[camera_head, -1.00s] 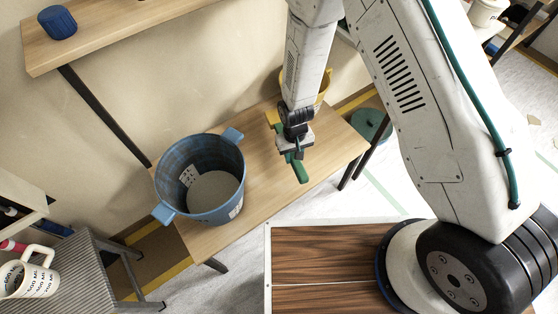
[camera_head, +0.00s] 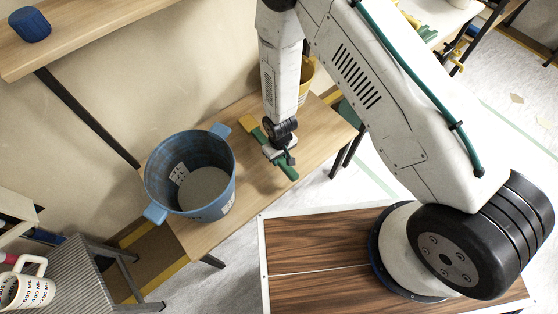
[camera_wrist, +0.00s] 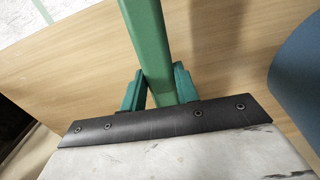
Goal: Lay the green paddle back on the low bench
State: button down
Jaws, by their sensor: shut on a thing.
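The green paddle (camera_head: 290,171) is a long straight bar held across the low bench (camera_head: 312,147), which has a light wood top. My gripper (camera_head: 281,155) is over the bench, right of the blue bucket, and hides the paddle's middle. In the wrist view, the paddle (camera_wrist: 148,38) runs away between the two green fingers of my gripper (camera_wrist: 158,88), shut on it. The bench top (camera_wrist: 225,50) fills the background close behind. I cannot tell whether the paddle touches the wood.
A blue bucket (camera_head: 228,170) with pale contents stands on the bench's left part. A yellow bucket (camera_head: 307,78) stands at the far end, partly behind my arm. A wooden shelf (camera_head: 100,38) with a blue object (camera_head: 30,25) is at upper left. The bench's near right part is clear.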

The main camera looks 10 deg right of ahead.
notch_tip(320, 180, down, 4)
jog(key=shift+r, duration=0.25)
jog(key=c, duration=1.1)
grip_release()
jog(key=shift+o, duration=0.2)
